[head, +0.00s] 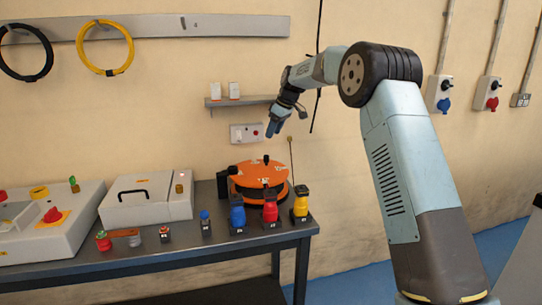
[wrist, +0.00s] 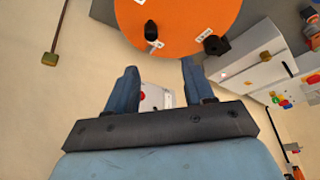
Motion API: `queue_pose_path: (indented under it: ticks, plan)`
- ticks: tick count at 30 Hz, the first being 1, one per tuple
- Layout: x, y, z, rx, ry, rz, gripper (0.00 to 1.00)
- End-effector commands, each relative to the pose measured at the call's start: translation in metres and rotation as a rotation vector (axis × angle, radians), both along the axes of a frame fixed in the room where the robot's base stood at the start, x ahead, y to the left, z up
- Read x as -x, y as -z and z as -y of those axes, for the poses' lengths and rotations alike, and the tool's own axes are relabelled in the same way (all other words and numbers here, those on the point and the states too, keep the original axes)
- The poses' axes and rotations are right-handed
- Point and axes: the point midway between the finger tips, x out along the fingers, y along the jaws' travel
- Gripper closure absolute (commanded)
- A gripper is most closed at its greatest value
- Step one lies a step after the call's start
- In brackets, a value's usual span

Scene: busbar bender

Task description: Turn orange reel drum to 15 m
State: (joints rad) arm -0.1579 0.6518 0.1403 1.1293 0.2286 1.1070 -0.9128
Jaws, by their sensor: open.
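The orange reel drum (head: 259,172) lies flat on the right part of the bench, with white number labels and a black knob (head: 266,159) on its top. In the wrist view the drum (wrist: 180,20) fills the top middle, with a black knob (wrist: 151,31) and a black block (wrist: 215,45) near its edge. The label figures are too small to read surely. My gripper (head: 272,133) hangs above and just right of the drum in the head view. Its two blue fingers (wrist: 159,75) are apart and empty, short of the drum.
Blue, red and yellow connectors (head: 270,212) stand along the bench front before the drum. A wall shelf (head: 240,101) and a socket plate (head: 246,133) are behind it. A lidded grey box (head: 140,203) and a machine stand left. A thin upright rod (head: 291,160) is right of the drum.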

Motion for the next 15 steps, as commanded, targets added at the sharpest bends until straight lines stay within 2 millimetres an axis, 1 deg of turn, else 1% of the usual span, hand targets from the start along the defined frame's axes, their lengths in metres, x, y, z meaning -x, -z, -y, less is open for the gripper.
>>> queue_pose_path:
  ticks: [1, 5, 8, 15]
  plan:
    - [-0.003, 0.004, 0.006, 0.001, 0.009, -0.001, 0.47]
    - [-0.008, 0.018, 0.012, 0.001, 0.022, -0.002, 0.47]
    - [-0.012, 0.034, 0.011, 0.001, 0.027, -0.002, 0.47]
    - [-0.021, 0.073, 0.0, 0.002, 0.031, -0.003, 0.47]
